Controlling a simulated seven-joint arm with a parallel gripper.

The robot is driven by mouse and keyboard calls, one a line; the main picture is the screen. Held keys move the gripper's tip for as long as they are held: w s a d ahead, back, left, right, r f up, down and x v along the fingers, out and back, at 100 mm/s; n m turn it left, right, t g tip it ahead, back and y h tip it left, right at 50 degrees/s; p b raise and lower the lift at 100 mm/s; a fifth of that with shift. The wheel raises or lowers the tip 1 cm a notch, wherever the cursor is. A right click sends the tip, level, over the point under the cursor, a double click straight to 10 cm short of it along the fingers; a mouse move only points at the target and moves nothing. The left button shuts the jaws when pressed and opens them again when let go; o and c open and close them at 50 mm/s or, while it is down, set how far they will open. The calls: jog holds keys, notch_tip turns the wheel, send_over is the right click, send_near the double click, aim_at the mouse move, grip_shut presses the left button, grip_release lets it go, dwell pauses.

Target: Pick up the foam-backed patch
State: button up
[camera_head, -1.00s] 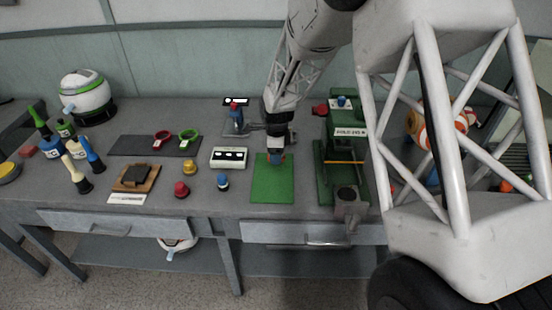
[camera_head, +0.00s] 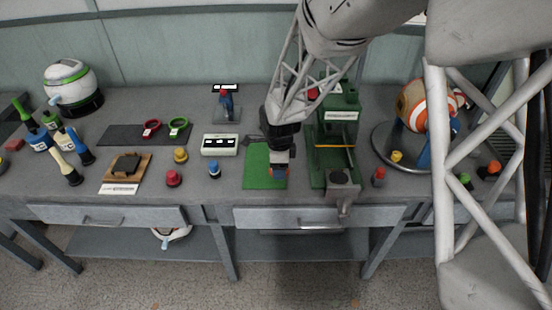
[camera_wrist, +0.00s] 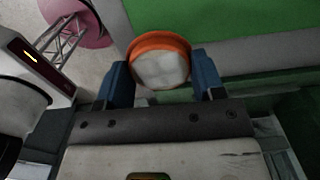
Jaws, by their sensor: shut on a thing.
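My gripper (camera_wrist: 162,85) has blue fingers on either side of a round piece with an orange rim and a pale face (camera_wrist: 160,68), and is shut on it. This piece could be the foam-backed patch, but I cannot tell for sure. In the head view my gripper (camera_head: 279,172) points down over the right part of the green mat (camera_head: 256,170), with a bit of orange at its tip. I cannot tell the height of the piece above the mat. The wrist view also shows green surface at the top right.
The green press (camera_head: 335,140) stands close to the right of my gripper. A white box (camera_head: 219,145) and a blue-topped knob (camera_head: 214,170) are left of the mat. A brown board (camera_head: 108,178) with a dark block lies further left. The table's front edge is near.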

jog(key=shift+s+d+r, duration=0.1)
jog(key=shift+s+d, duration=0.05)
jog(key=shift+s, duration=0.45)
dwell(0.3)
